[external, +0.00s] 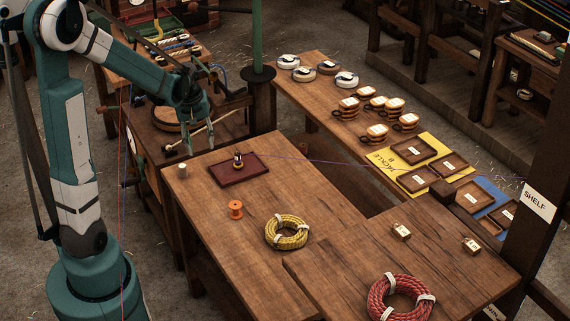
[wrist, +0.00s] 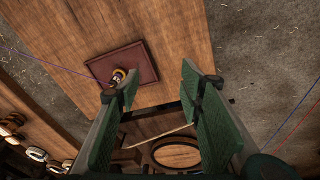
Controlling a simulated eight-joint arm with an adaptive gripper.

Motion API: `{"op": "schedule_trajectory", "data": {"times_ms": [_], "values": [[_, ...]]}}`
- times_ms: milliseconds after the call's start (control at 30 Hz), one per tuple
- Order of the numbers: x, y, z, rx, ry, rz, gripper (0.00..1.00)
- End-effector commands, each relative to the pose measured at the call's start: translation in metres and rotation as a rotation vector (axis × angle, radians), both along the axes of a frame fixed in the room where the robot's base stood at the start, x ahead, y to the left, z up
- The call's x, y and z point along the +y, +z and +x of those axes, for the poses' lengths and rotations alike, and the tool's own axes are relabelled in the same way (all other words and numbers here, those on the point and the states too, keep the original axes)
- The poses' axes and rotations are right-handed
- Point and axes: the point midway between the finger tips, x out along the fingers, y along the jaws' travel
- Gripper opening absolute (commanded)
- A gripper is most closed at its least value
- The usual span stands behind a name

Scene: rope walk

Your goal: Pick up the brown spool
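A small tan-brown spool-like piece (external: 182,171) stands upright on the table's left corner in the external view; it is the closest match to the brown spool, and I cannot make it out in the wrist view. A dark spool with a pale band and purple thread (external: 238,160) stands on a dark red tray (external: 258,177); in the wrist view that spool (wrist: 118,76) is beside my left finger. An orange spool (external: 236,209) stands nearer the camera. My gripper (external: 201,147) is above the table's far left edge, fingers apart and empty; the wrist view shows the gap (wrist: 160,76).
A yellow rope coil (external: 286,232) and a red rope coil (external: 400,298) lie on the table (external: 330,205). Purple thread runs from the tray toward the wooden trays on the right. A bench with a round wooden piece (external: 168,118) stands behind the gripper.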

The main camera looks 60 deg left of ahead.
Motion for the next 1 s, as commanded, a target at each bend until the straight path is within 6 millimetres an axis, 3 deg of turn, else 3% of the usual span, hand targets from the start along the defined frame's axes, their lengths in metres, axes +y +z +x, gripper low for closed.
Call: {"op": "schedule_trajectory", "data": {"times_ms": [100,500,700,1000], "values": [[0.025,-0.019,-0.005,0.019,0.068,-0.019,0.38],[0.092,-0.082,-0.03,0.078,0.279,-0.079,0.38],[0.109,-0.1,-0.04,0.095,0.339,-0.097,0.38],[0.113,-0.105,-0.043,0.1,0.355,-0.101,0.38]]}}
